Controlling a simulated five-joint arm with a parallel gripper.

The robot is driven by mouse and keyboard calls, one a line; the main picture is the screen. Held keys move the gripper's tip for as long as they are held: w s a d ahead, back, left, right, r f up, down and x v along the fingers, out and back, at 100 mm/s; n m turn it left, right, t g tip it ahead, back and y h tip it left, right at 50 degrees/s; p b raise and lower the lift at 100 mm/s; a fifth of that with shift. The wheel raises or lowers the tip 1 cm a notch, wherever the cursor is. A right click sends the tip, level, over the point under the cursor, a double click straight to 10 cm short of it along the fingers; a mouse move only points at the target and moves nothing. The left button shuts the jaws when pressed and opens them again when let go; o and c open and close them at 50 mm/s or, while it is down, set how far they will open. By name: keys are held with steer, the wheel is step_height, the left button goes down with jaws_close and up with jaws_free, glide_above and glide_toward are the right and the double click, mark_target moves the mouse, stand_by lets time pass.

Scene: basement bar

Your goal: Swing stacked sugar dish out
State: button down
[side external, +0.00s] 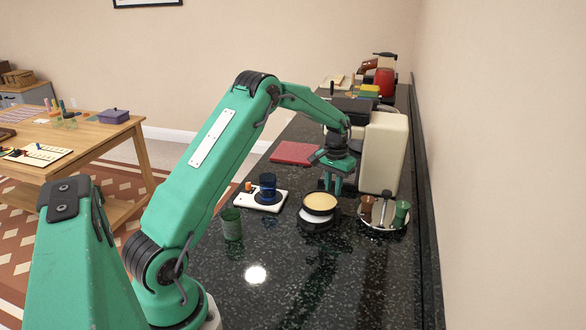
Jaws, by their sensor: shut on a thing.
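A round stack stands on the dark speckled counter in the side external view, in front of the cream-coloured box. Its top piece, which I take as the sugar dish (320,203), has a tan top and sits over a white and black lower part (318,219). My gripper (333,188) reaches down at the far right edge of the stack. It is shut on the rim of the dish, and the fingertips are partly hidden behind it. I see no clear gap between the dish and the part below.
A white tray (272,205) with a dark blue cup (267,184) and a green tumbler (232,224) stand left of the stack. A round tray (383,222) with brown and green containers is right. The cream box (384,152) stands close behind. The front counter is clear.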

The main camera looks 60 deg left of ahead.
steer(key=w+d+m, duration=0.1)
steer(key=m, duration=0.1)
steer(key=w+d+m, duration=0.1)
steer(key=w+m, duration=0.1)
steer(key=shift+d+m, duration=0.15)
steer(key=shift+m, duration=0.15)
steer(key=shift+w+d+m, duration=0.4)
steer(key=shift+d+m, duration=0.15)
steer(key=shift+m, duration=0.3)
steer(key=shift+w+d+m, duration=0.35)
steer(key=shift+d+m, duration=0.2)
steer(key=shift+m, duration=0.3)
steer(key=c, duration=1.2)
jaws_free()
steer(key=shift+c, duration=0.2)
steer(key=shift+r, duration=0.15)
step_height(320, 180, up, 8)
steer(key=shift+f, duration=0.2)
